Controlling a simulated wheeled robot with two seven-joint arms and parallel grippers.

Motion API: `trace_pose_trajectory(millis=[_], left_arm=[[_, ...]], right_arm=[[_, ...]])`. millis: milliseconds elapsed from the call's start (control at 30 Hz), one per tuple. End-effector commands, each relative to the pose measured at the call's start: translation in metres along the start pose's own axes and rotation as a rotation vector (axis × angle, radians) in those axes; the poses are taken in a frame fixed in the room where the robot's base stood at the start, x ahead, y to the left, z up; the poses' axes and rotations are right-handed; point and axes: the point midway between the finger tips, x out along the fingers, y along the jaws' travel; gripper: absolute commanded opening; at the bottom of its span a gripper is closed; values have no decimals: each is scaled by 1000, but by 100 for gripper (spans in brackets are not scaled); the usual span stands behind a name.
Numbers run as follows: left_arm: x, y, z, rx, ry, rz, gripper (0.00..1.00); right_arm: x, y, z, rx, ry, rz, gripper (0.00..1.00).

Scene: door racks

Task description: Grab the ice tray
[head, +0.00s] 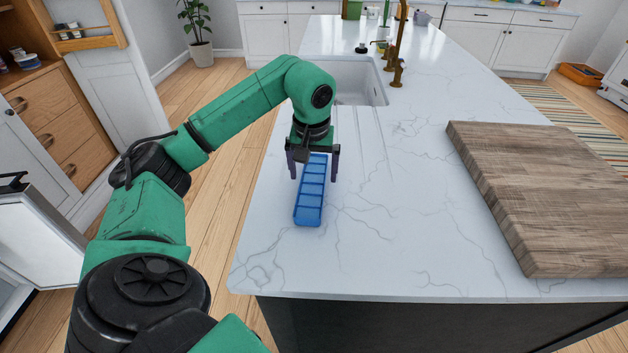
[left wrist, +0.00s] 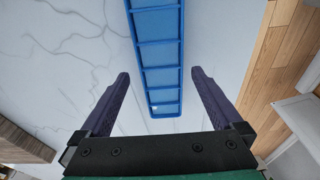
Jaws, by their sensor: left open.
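The blue ice tray (head: 310,192) is a long narrow tray with a row of compartments. It lies on the white marble countertop, its length running away from me. My left gripper (head: 313,178) is open above the far part of the tray, with one finger on each side of it. The tray's other end is cut off at the top there. Whether the fingertips touch the counter cannot be told. My right gripper is not in view.
A thick wooden cutting board (head: 545,195) lies on the right of the countertop (head: 400,250). A sink (head: 355,85) with brass faucets (head: 397,60) is behind the gripper. The counter between tray and board is clear. The counter's left edge runs close beside the tray.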

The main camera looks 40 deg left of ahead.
Motion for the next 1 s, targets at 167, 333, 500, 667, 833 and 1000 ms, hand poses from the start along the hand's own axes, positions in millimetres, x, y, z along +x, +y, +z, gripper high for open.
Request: trace_pose_trajectory(millis=[167,333,500,667,833,1000], left_arm=[[26,-1,0,0,-2,-1,100],[28,0,0,-1,0,1,100],[28,0,0,-1,-1,1,46],[27,0,0,-1,0,2,1],[26,0,0,-1,1,2,1],[15,0,-3,-2,3,4,1]], right_arm=[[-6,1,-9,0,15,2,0],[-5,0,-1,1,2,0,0],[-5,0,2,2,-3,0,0],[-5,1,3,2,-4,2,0],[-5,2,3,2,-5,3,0],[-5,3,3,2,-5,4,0]])
